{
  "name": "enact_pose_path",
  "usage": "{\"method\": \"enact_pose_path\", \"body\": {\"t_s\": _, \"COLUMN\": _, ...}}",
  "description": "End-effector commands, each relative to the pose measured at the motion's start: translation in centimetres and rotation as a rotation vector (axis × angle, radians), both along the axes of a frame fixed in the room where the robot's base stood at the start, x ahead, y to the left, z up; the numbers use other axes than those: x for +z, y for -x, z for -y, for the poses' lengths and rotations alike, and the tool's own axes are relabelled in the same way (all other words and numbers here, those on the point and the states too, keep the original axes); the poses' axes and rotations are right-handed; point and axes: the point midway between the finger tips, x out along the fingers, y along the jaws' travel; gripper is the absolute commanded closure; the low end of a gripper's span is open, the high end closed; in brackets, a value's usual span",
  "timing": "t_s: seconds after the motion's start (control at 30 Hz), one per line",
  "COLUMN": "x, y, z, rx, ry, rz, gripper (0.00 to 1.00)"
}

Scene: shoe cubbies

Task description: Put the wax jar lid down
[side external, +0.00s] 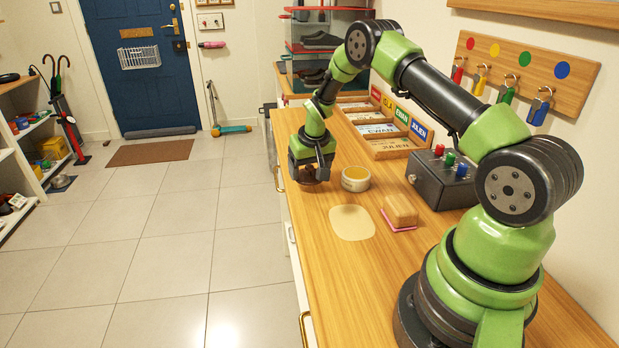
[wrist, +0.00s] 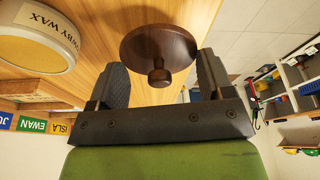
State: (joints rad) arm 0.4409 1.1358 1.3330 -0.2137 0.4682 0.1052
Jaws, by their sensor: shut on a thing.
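The wax jar lid is a dark brown disc with a round knob, seen in the wrist view (wrist: 158,45) between the fingers of my gripper (wrist: 162,85). My gripper is shut on it. In the side view my gripper (side external: 311,172) is low over the wooden counter, near its left edge, with the dark lid mostly hidden under it. I cannot tell whether the lid touches the counter. The open wax jar (side external: 355,179), pale with a yellowish top, stands just right of my gripper. It also shows in the wrist view (wrist: 38,42), with "BY WAX" on its label.
A pale flat patch (side external: 351,222) lies on the counter (side external: 330,280) in front of the jar. A wooden block (side external: 400,209) on a pink base is to its right. A dark switch box (side external: 438,182) and name-labelled trays (side external: 385,145) stand behind. The counter's left edge is close.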

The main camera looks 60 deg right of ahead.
Motion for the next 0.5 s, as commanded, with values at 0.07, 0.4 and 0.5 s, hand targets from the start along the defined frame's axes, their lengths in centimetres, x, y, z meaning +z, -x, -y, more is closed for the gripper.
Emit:
{"method": "enact_pose_path", "body": {"t_s": 0.07, "x": -1.5, "y": 0.1, "z": 0.0, "rx": 0.0, "ry": -0.002, "rz": -0.003, "gripper": 0.48}}
{"method": "enact_pose_path", "body": {"t_s": 0.4, "x": -2.8, "y": 0.0, "z": 0.0, "rx": 0.0, "ry": 0.0, "rz": 0.001, "gripper": 0.48}}
{"method": "enact_pose_path", "body": {"t_s": 0.5, "x": -2.9, "y": 0.0, "z": 0.0, "rx": 0.0, "ry": -0.001, "rz": 0.001, "gripper": 0.48}}
